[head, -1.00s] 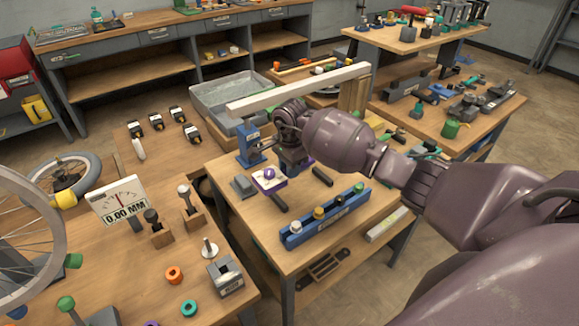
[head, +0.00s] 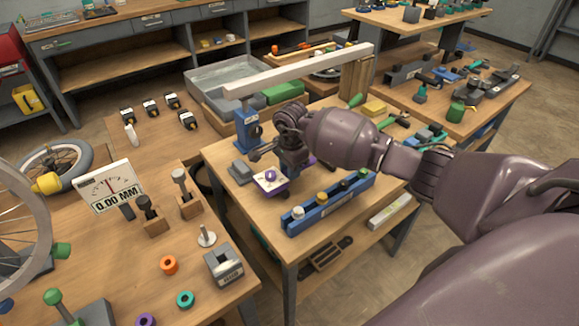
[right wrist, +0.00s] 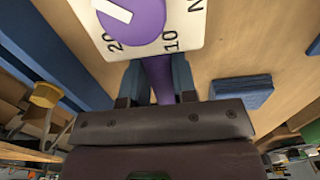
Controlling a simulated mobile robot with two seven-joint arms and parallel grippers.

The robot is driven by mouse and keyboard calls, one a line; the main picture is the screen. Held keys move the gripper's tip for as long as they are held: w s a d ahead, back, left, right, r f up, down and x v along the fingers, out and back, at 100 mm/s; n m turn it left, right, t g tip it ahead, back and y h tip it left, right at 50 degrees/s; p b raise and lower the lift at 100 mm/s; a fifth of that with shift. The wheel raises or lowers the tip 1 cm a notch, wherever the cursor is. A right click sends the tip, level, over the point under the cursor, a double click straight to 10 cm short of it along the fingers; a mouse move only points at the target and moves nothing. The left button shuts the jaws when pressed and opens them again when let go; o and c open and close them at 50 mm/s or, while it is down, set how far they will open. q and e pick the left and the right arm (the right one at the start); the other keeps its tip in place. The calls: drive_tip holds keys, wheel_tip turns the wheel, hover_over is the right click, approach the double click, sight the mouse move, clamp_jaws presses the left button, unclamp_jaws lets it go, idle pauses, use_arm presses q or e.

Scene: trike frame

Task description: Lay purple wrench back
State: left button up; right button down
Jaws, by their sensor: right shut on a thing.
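The purple wrench (head: 270,178) shows in the head view as a white dial plate with a purple knob, over the middle workbench. In the right wrist view its purple dial (right wrist: 137,22) and numbered white plate fill the top, and its purple shaft runs down between the fingers. My right gripper (right wrist: 158,82) is shut on that shaft; in the head view the gripper (head: 290,178) is just right of the dial, partly hidden by my wrist. I cannot tell whether the wrench touches the bench. My left gripper is out of view.
A blue rack (head: 328,206) with several coloured knobs stands at the bench's front. A grey block (head: 241,171) is left of the dial, a blue stand (head: 247,132) behind. A long pale bar (head: 300,70) spans above the back.

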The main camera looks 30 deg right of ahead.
drive_tip(key=shift+f, duration=0.25)
idle(0.4)
drive_tip(key=c, duration=0.8)
unclamp_jaws()
wheel_tip(320, 180, up, 11)
drive_tip(key=shift+f, duration=0.1)
